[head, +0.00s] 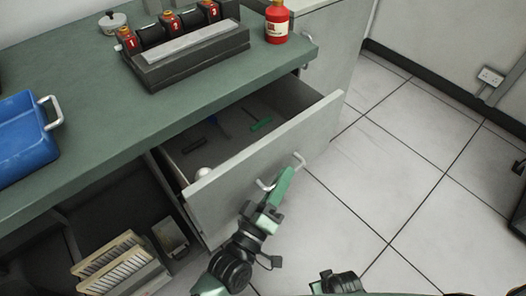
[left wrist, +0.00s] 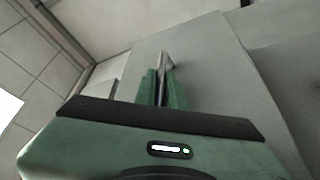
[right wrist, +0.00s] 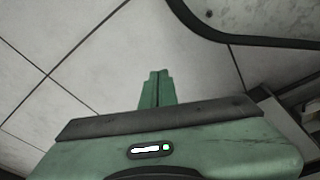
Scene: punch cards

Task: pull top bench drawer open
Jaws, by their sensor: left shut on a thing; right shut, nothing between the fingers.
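The top bench drawer (head: 250,150) stands well out from under the green bench top (head: 150,115), and its inside shows. A dark item, a green item (head: 261,124) and a white rounded item (head: 202,173) lie in it. My left gripper (head: 279,184) is shut on the metal drawer handle (head: 298,160) at the drawer front. In the left wrist view the handle (left wrist: 165,65) shows between the green fingers (left wrist: 162,85). My right gripper (right wrist: 156,88) is shut and empty over the tiled floor in the right wrist view. In the head view only part of the right arm shows at the bottom edge.
On the bench are a blue tray (head: 22,148), a grey rack (head: 190,58) with numbered red-and-black items, and a red bottle (head: 277,22). Below the drawer, card-filled boxes (head: 120,262) stand on an open shelf. The tiled floor (head: 390,170) at right is clear.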

